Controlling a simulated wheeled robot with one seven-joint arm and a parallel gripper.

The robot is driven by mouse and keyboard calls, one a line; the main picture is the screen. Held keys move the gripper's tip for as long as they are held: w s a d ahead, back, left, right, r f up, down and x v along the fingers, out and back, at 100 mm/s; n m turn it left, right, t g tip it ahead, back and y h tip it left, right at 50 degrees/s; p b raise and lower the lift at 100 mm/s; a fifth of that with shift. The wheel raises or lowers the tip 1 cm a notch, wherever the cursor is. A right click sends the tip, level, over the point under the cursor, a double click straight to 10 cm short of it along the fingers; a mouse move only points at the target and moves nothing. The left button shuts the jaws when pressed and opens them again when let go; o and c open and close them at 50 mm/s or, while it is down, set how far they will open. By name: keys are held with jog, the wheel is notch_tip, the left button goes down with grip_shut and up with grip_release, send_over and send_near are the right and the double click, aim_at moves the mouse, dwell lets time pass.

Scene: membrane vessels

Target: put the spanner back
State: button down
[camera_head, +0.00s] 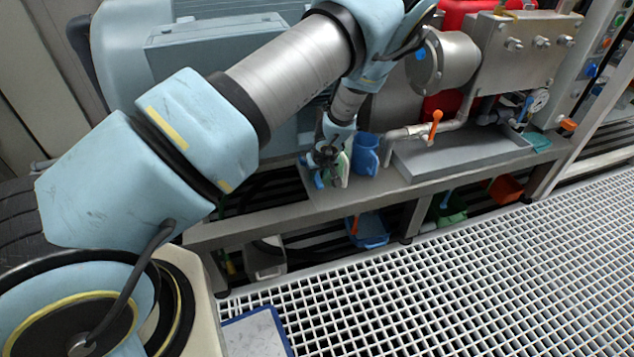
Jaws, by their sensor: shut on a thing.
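My gripper (327,163) is at the end of my arm, low over the left part of the metal bench (395,189). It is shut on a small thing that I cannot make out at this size. Bits of blue (318,180) show at the fingers. A green and white thing (342,168) is right beside the fingers; I cannot tell if they touch it. I cannot clearly pick out the spanner; part of the area is hidden by my gripper and wrist.
A blue jug (366,154) stands close right of my gripper. A grey tray (460,155) and a pipe with an orange-handled valve (436,122) are further right. Below the bench are a blue bin (370,231), a green bin (449,208) and an orange bin (506,188).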

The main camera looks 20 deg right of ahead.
aim_at(318, 181)
notch_tip(318, 181, down, 3)
jog(key=shift+a+f, duration=0.15)
jog(key=shift+f, duration=0.05)
jog(key=c, duration=0.7)
grip_release()
jog(key=shift+o, duration=0.2)
jog(key=shift+s+r, duration=0.1)
jog(key=v, duration=1.1)
jog(key=shift+r+p, duration=0.4)
jog(key=shift+s, duration=0.15)
